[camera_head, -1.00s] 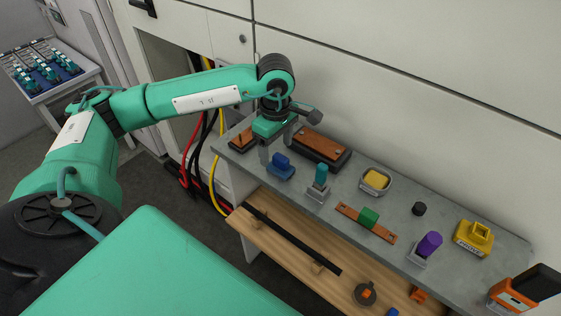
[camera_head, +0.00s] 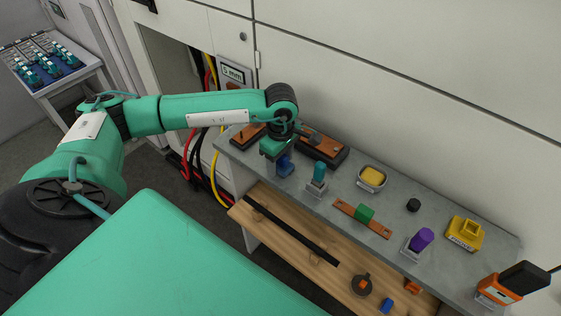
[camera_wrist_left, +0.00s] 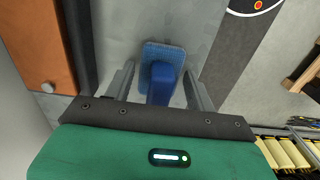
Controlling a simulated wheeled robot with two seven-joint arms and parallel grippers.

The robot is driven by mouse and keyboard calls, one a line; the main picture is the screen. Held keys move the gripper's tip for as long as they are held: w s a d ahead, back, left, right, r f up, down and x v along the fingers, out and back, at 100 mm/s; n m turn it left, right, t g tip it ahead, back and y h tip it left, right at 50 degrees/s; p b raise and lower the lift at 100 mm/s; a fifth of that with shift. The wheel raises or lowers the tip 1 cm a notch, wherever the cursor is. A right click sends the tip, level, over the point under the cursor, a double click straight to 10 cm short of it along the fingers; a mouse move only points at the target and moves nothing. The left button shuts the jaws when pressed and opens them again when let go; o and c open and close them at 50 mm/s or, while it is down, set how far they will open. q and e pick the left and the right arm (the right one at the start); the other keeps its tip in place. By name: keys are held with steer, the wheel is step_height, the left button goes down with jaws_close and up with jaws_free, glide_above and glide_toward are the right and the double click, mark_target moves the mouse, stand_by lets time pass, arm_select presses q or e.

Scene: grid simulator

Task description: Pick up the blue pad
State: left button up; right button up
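The blue pad (camera_head: 285,168) rests on the grey shelf top, under my left gripper in the head view. In the left wrist view the blue pad (camera_wrist_left: 163,52) shows a flat textured base and a raised darker-blue block. My left gripper (camera_head: 281,158) is down over it. In the wrist view the left gripper (camera_wrist_left: 161,72) is open, with one finger on each side of the raised block and a gap on both sides. My right gripper is not in view.
The grey shelf (camera_head: 342,188) also holds a teal block (camera_head: 319,173), a green block (camera_head: 364,213), a yellow pad in a tray (camera_head: 372,177) and a purple cylinder (camera_head: 422,239). A dark-edged brown block (camera_head: 322,146) lies close behind the gripper. Cables (camera_head: 212,170) hang at the left.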

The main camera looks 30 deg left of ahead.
arm_select(q)
steer(key=c, duration=0.6)
steer(key=shift+r, duration=0.15)
steer(key=shift+c, duration=0.2)
steer(key=shift+r+b, duration=0.4)
steer(key=shift+r, duration=0.2)
step_height(320, 180, up, 19)
steer(key=b, duration=0.5)
steer(key=shift+f, duration=0.2)
